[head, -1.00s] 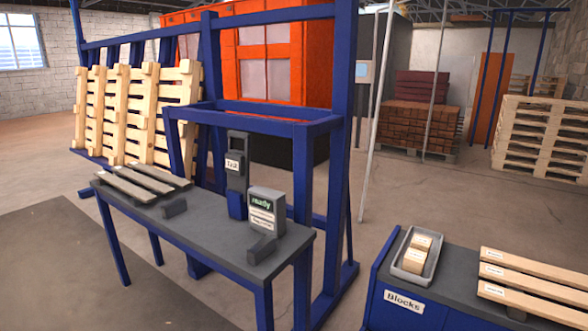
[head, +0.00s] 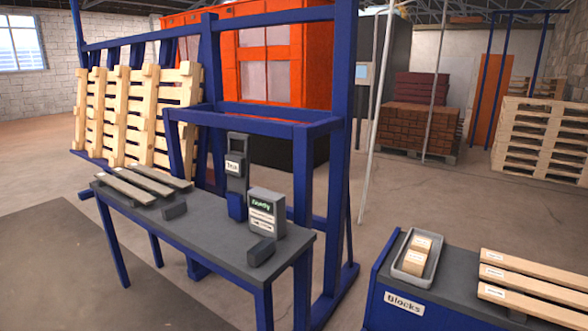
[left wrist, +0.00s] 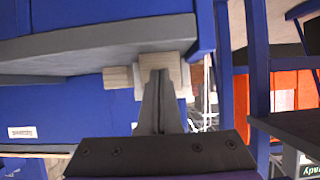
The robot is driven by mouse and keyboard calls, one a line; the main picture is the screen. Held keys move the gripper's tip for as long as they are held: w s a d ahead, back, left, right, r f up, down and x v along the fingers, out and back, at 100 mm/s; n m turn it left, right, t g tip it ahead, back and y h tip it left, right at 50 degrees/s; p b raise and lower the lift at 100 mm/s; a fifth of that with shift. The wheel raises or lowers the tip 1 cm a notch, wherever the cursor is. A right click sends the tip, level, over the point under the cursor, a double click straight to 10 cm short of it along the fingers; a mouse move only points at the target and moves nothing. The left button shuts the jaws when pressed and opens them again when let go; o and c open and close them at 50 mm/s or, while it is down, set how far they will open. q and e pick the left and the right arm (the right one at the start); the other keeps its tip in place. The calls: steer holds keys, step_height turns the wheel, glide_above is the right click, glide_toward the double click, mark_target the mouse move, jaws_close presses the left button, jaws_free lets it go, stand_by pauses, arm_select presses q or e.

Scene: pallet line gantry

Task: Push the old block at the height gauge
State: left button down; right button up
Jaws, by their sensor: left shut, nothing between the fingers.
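In the left wrist view my left gripper (left wrist: 158,73) is shut and empty, its fingertips in front of a pale wooden block (left wrist: 172,64). Whether they touch it I cannot tell. A smaller pale block (left wrist: 118,77) shows to its left, and both are close under a grey slab (left wrist: 100,45). I cannot tell which block is the old one. No gripper shows in the head view. There, a dark grey upright device (head: 236,172) with a small label, possibly the height gauge, stands on the grey bench (head: 205,222), beside a display box (head: 266,212).
Short planks (head: 140,188) and small dark blocks (head: 174,211) lie on the bench. At the right, a tray (head: 404,238) holding pale blocks and several long boards (head: 535,265) rest on a blue-sided table. A pallet (head: 135,115) leans in the blue frame (head: 340,150). The floor between is clear.

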arm_select(q)
steer(key=shift+w+d, duration=0.2)
steer(key=shift+w, duration=0.1)
stand_by(0.4)
steer(key=shift+s, duration=0.1)
steer(key=s+a+b, duration=0.1)
steer(key=s, duration=0.1)
steer(key=s+a+b, duration=0.1)
steer(key=s+a, duration=0.1)
steer(key=shift+s+a, duration=0.2)
steer(key=shift+s, duration=0.2)
steer(key=s+a+r+p, duration=0.2)
steer(key=r+p, duration=0.3)
steer(key=r, duration=0.5)
steer(key=shift+s, duration=0.65)
steer(key=shift+a, duration=0.1)
